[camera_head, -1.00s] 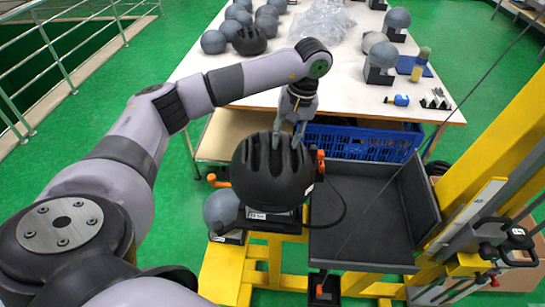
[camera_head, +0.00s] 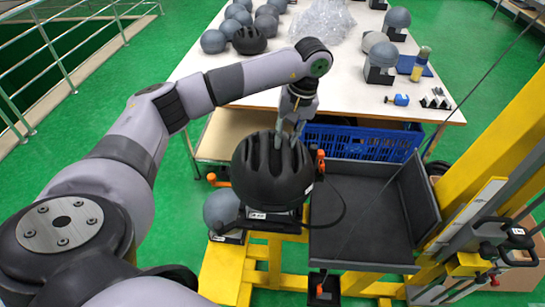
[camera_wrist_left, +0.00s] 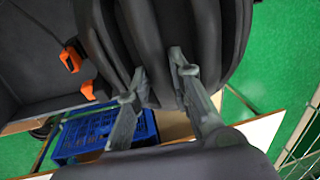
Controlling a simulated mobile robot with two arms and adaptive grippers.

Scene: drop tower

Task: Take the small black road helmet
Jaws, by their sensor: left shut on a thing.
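A black vented road helmet (camera_head: 272,172) sits on the drop tower, above a small labelled mount (camera_head: 270,214), with a dark strap or cable looping to its right. My left gripper (camera_head: 288,135) reaches it from above at its back edge. In the left wrist view the helmet (camera_wrist_left: 215,35) fills the top, and the two fingers (camera_wrist_left: 152,82) are closed on a rib between its vents. The fingertips are partly hidden in the vents. Another black helmet (camera_head: 249,40) lies on the white table among grey headforms. My right gripper is not in view.
A dark tray (camera_head: 355,225) with raised walls lies right of the helmet, beside the yellow tower frame (camera_head: 500,150). A blue crate (camera_head: 360,143) stands behind it under the white table (camera_head: 300,80). A grey headform (camera_head: 221,210) is low at the left. Orange knobs flank the helmet.

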